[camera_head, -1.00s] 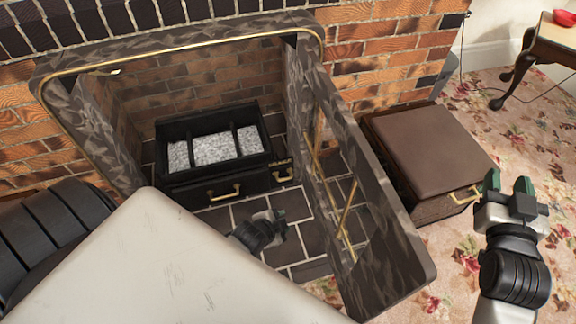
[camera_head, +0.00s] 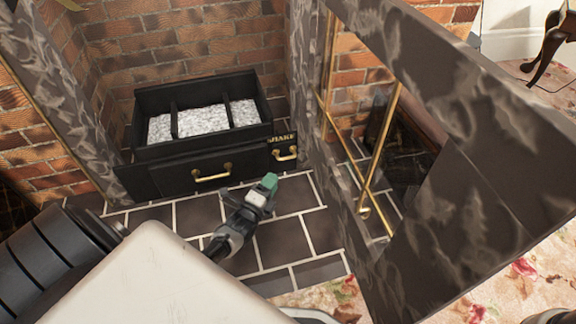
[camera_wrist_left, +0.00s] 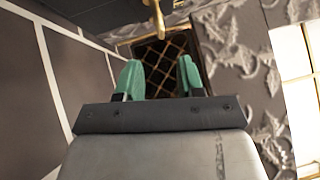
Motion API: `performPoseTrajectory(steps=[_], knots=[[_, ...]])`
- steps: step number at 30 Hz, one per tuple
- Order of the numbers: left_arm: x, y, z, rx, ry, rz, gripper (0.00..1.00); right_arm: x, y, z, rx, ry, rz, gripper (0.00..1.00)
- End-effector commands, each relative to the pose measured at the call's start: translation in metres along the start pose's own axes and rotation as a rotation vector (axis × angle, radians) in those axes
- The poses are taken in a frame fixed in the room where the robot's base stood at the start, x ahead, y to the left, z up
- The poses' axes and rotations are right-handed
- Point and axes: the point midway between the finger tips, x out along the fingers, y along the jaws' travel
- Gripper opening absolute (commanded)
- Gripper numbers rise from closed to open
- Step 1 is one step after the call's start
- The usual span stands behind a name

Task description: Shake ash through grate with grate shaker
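The black grate (camera_head: 205,90) stands in the fireplace and holds pale grey ash (camera_head: 200,121) between its dark bars. On its front right is a small brass handle (camera_head: 285,153) under lettering that appears to read SHAKE. My left gripper (camera_head: 268,183) is low over the tiled hearth, in front of and slightly left of this handle, apart from it. In the left wrist view its green fingers (camera_wrist_left: 159,72) are apart with nothing between them. A brass handle (camera_wrist_left: 156,18) shows beyond them there. My right gripper does not show; only a dark piece of my arm is at the lower right corner.
A wider brass handle (camera_head: 212,173) is on the drawer front to the left. Dark hearth tiles (camera_head: 282,240) are clear in front of the grate.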

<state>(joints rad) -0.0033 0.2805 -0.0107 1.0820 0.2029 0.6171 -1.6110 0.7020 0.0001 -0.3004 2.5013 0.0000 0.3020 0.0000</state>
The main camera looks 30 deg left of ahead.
Motion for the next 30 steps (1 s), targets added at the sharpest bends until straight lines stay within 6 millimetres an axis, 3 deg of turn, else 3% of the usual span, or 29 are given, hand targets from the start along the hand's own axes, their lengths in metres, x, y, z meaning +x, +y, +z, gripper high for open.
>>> performPoseTrajectory(steps=[16,21,30], knots=[[0.09,0.003,-0.001,-0.002,0.001,-0.003,0.38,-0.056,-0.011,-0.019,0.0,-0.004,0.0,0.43],[0.103,0.001,-0.001,-0.001,0.001,0.0,0.38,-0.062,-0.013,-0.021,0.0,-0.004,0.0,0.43],[0.105,-0.001,0.0,-0.002,0.001,0.001,0.38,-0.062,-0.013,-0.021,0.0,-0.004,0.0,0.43]])
